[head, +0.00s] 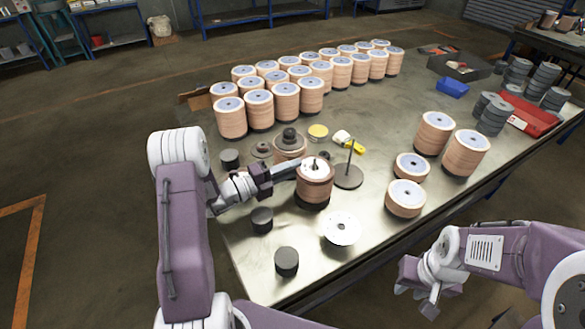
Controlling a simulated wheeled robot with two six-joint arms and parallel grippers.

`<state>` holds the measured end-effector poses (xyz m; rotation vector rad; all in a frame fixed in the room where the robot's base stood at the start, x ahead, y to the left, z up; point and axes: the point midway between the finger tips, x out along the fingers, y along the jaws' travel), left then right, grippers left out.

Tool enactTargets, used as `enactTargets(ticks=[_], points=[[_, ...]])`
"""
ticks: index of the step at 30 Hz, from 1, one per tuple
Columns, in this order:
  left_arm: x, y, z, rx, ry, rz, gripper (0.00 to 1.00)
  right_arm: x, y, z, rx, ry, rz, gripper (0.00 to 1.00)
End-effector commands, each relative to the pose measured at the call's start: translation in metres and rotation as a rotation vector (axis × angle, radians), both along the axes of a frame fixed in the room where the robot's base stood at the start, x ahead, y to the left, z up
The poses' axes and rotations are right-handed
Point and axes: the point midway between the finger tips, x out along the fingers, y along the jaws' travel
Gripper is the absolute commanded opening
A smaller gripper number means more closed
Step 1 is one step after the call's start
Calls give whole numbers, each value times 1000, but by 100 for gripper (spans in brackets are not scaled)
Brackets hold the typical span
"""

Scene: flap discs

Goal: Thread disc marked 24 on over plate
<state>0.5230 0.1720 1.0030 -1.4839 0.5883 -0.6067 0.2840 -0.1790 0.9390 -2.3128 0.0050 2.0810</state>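My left gripper (292,170) reaches in from the left. Its fingers are at the upper left side of a brown disc stack (314,188) with a dark spindle tip in its top. I cannot tell whether they grip it. A round dark plate with an upright rod (349,176) stands to the right of that stack. A white disc (341,229) with a centre hole lies flat in front. The number 24 is not legible on any disc. My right gripper (420,287) hangs at the lower right, beyond the table edge and apart from the discs; its opening is unclear.
Rows of tan disc stacks (258,108) fill the back of the table (395,120). More stacks (405,198) stand at the right. Dark cylinders (287,261) stand along the left and front. A yellow-handled tool (355,148) lies behind the rod. A red tray (530,116) is far right.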

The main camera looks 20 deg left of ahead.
Motion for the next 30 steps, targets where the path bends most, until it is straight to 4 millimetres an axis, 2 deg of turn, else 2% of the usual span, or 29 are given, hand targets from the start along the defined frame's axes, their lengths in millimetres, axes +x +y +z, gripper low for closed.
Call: enactTargets(ticks=[1,16,20,27,28,29,30], points=[[-2,-1,-6,3,15,-4,31,0,0,-1,0,0,0,31],[-3,-2,-6,2,20,-6,31,0,0,0,0,0,0,31],[-3,-2,11,4,18,-5,31,0,0,10,0,0,0,31],[-2,-2,55,3,11,-4,31,0,0,28,0,0,0,31],[-3,-2,43,3,11,-4,31,0,0,10,0,-1,0,31],[-2,-2,41,4,10,-4,31,0,0,3,0,-1,0,31],[-1,-2,54,4,10,-3,31,-1,0,12,0,2,0,31]])
